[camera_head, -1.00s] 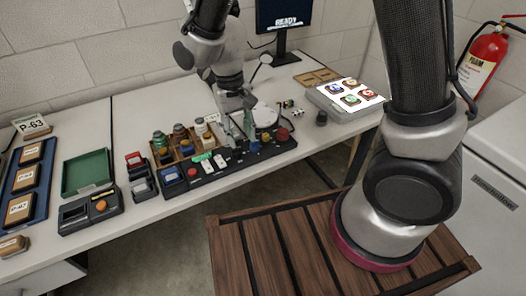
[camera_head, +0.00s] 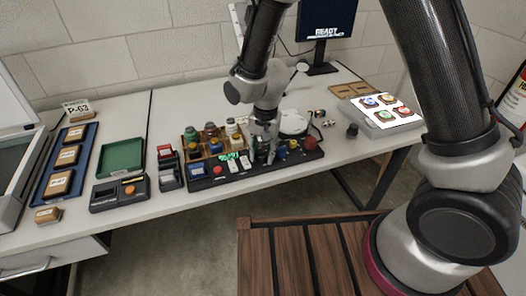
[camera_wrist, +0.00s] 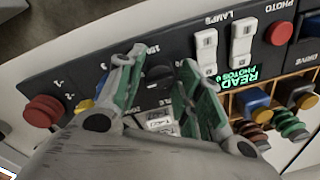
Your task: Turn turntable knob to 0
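A black control panel (camera_head: 232,176) lies along the front of the desk, with buttons, switches and knobs. In the wrist view, a dark round knob (camera_wrist: 158,77) sits on the panel (camera_wrist: 180,45), with small white markings around it, partly hidden and too small to read surely. My gripper (camera_wrist: 160,68) is open, with one green-padded finger on each side of this knob; small gaps seem to show. The head view shows my gripper (camera_head: 262,150) low over the panel's middle. A white round turntable (camera_head: 293,121) stands behind the panel.
A red button (camera_wrist: 43,111) and white rocker switches (camera_wrist: 207,48) flank the knob. A green tray (camera_head: 121,157), a blue tray (camera_head: 50,187) and a light box (camera_head: 385,125) lie farther off.

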